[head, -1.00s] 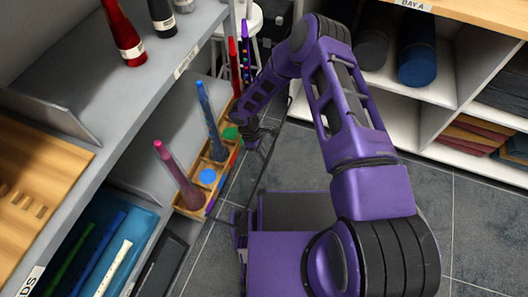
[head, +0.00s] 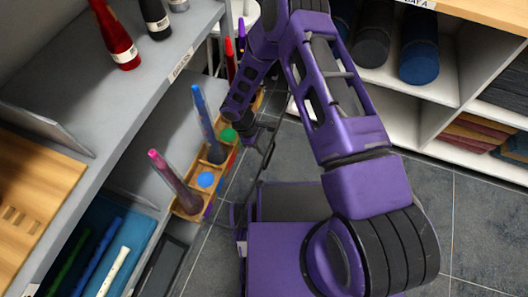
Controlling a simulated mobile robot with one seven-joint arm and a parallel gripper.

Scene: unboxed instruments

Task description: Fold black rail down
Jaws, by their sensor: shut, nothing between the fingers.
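A thin black rail (head: 266,158) stands between the wooden instrument rack and the purple base of mine in the head view. It rises at a slant from beside the base's left edge to near my gripper. The rail's upper end is partly hidden behind my arm.
The wooden rack (head: 190,212) holds upright blue (head: 203,115) and pink (head: 168,172) instruments close to my gripper. A grey shelf (head: 150,90) with bottles runs along the left. White cubbies (head: 440,125) stand at the right. Dark tiled floor (head: 480,225) is open at lower right.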

